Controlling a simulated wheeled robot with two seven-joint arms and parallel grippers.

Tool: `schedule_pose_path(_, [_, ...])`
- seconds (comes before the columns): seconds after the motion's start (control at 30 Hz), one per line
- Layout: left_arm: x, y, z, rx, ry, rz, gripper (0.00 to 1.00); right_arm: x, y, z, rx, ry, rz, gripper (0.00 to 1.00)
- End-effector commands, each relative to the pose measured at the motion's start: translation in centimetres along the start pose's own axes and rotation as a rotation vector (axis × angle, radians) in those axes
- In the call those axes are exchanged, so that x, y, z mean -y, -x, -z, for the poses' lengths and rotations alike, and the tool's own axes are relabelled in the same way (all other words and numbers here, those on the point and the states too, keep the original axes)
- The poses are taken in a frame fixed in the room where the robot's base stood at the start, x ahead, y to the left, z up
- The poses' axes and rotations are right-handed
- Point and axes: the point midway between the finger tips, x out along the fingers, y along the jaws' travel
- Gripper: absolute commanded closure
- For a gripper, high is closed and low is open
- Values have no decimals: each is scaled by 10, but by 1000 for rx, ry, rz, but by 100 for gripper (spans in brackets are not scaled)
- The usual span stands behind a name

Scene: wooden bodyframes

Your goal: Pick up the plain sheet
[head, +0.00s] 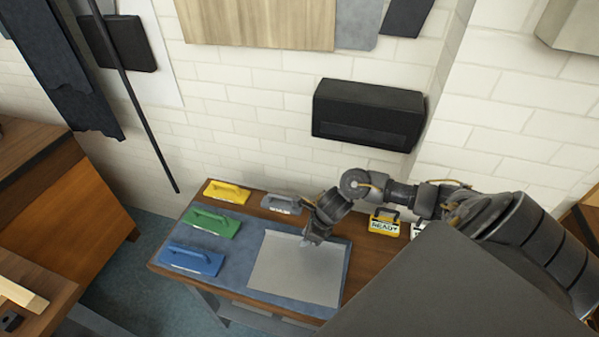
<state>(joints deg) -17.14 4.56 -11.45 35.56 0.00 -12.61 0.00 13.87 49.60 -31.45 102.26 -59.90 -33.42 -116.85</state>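The plain sheet (285,277) is a flat light grey rectangle. It lies on a blue-grey mat (233,262) on a wooden table. My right gripper (316,241) comes in from the right and points down over the sheet's far edge. Its fingertips are small and blurred against the sheet, so I cannot tell whether they touch it or whether they are open. My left gripper is not in view.
A yellow (227,191), a green (210,222) and a blue (192,260) handled block line the table's left side. A grey block (281,204) and a yellow "READY" item (384,224) stand at the back. A black box (367,115) is on the brick wall.

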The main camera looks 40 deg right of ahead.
Motion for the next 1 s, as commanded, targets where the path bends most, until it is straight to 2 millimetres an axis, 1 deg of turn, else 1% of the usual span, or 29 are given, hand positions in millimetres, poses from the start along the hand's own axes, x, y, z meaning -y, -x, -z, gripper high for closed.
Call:
schedule_pose_path(0.1, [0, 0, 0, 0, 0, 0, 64, 0, 0, 0, 0, 0, 0, 73])
schedule_pose_path(0.3, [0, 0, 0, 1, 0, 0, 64, 0, 0, 0, 0, 0, 1, 99])
schedule_pose_path(0.83, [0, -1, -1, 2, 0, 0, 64, 1, 2, -1, 2, 0, 2, 100])
schedule_pose_path(1.0, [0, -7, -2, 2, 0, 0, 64, 2, 10, -5, 4, 4, 3, 100])
